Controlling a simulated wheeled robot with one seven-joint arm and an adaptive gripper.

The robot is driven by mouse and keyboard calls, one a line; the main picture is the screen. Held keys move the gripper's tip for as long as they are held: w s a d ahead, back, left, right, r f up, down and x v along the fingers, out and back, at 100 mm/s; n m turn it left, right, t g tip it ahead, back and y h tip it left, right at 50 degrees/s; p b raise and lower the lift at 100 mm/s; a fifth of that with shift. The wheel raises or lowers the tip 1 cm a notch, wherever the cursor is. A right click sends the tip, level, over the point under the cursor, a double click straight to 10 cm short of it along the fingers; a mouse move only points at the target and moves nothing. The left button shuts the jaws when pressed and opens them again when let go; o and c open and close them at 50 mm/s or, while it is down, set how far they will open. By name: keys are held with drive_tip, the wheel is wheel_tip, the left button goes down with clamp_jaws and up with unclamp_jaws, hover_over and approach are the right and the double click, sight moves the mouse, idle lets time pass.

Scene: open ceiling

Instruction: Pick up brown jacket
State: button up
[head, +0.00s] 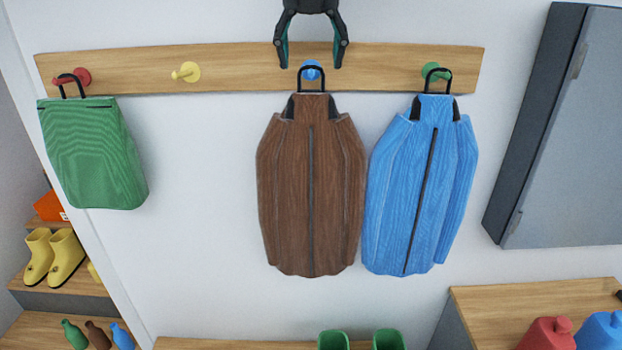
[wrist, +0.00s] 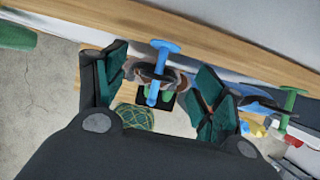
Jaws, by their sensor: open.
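The brown jacket (head: 290,190) hangs by a black loop from the blue peg (head: 311,70) on the wooden rack in the head view. My gripper (head: 311,62) is open, its two fingers pointing down on either side of that peg and loop. In the wrist view the open fingers of my gripper (wrist: 160,100) flank the blue peg (wrist: 160,75). The top of the brown jacket (wrist: 180,80) shows there only in part, between the fingers. The fingers look empty.
A blue jacket (head: 420,190) hangs close on the right from the green peg (head: 432,69). A green bag (head: 90,155) hangs at the far left on the red peg. The yellow peg (head: 187,72) is bare. A grey cabinet (head: 565,140) stands at the right.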

sight(312, 71)
drive_tip(key=shift+s+d+f+p, duration=0.1)
drive_tip(key=shift+s+f+p, duration=0.3)
drive_tip(key=shift+f, duration=0.2)
drive_tip(key=shift+s+f+p, duration=0.25)
drive_tip(key=shift+f+p, duration=0.15)
drive_tip(key=shift+f, duration=0.2)
drive_tip(key=shift+w+f, duration=0.7)
drive_tip(key=shift+w, duration=0.25)
drive_tip(key=shift+s+r, duration=0.25)
drive_tip(key=shift+s, duration=0.2)
drive_tip(key=c, duration=0.4)
drive_tip(key=shift+s, duration=0.15)
drive_tip(key=c, duration=0.3)
drive_tip(key=shift+w+f, duration=0.1)
drive_tip(key=shift+w, duration=0.1)
clamp_jaws()
